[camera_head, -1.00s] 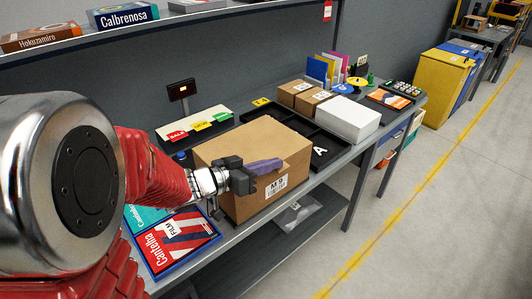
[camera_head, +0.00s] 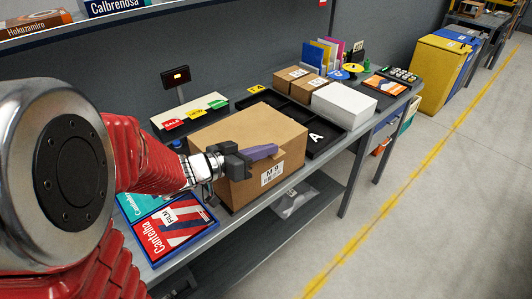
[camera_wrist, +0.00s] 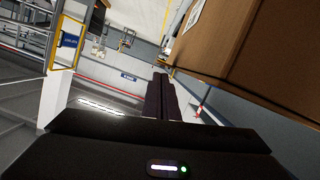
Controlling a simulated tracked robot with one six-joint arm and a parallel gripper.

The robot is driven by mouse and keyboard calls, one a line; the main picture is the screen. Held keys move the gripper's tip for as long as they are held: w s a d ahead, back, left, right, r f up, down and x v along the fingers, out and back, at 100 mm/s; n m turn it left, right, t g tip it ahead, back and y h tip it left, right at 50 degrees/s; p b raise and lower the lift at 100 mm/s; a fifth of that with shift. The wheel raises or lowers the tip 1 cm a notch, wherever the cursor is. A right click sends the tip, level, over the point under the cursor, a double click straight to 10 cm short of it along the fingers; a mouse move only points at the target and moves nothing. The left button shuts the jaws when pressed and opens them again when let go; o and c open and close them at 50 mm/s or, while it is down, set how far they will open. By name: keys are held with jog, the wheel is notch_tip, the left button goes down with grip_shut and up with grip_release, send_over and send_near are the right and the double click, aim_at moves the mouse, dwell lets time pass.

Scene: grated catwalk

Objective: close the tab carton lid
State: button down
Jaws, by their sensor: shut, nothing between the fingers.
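The tab carton (camera_head: 245,125) is a brown cardboard box with an "M 9" label on its near side, standing on the grey bench. Its top looks flat in the head view; I cannot tell whether the lid's tab is tucked in. My gripper (camera_head: 277,150) is shut and empty, its purplish fingers pointing right in front of the carton's near side, just above the label. The fingers hide part of that side and its upper edge. In the wrist view the shut fingers (camera_wrist: 163,95) show beside the carton (camera_wrist: 245,60), which fills the upper right; contact cannot be told.
A black tray (camera_head: 325,150) lies right of the carton, with a white box (camera_head: 343,105) and small brown boxes (camera_head: 290,79) behind. A bin with coloured tags (camera_head: 188,117) stands behind left. A "Cantelha" box (camera_head: 175,235) lies at the near left. The floor at right is open.

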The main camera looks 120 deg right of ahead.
jog(key=w+a+r, duration=0.2)
jog(key=w+r, duration=0.3)
jog(key=w, duration=0.4)
jog(key=shift+w, duration=0.15)
dwell(0.9)
